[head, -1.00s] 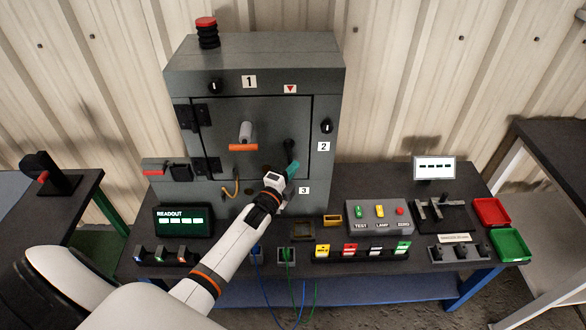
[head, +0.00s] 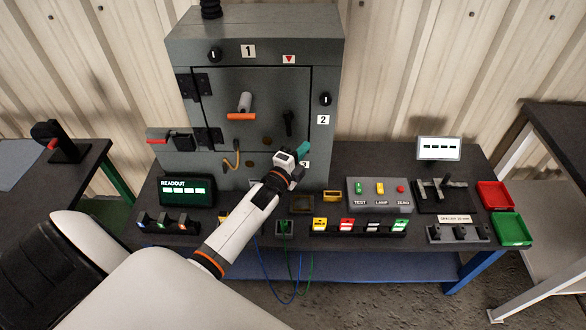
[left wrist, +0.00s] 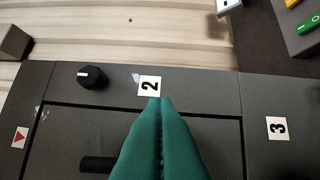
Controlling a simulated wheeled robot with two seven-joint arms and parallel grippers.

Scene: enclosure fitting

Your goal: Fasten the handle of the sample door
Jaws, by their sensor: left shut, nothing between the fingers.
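The grey enclosure (head: 185,60) stands at the back of the bench with its sample door (head: 215,85) lying flat in the frame. The hinges are on the door's left. A black lever handle (head: 289,123) near the door's right edge points up and down; part of it shows as a dark bar in the left wrist view (left wrist: 97,163). My left gripper (head: 304,146) is shut and empty, its teal fingers just below and right of the handle. In the left wrist view the fingertips (left wrist: 160,101) point towards label 2. I cannot tell whether they touch the enclosure. My right gripper is out of view.
An orange-ended bar (head: 240,116) sticks out from the door. Black knobs (head: 325,99) sit on the frame. Below are a readout (head: 186,190), a switch box (head: 380,193) and several coloured blocks. Red (head: 494,195) and green (head: 511,228) trays lie at the right.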

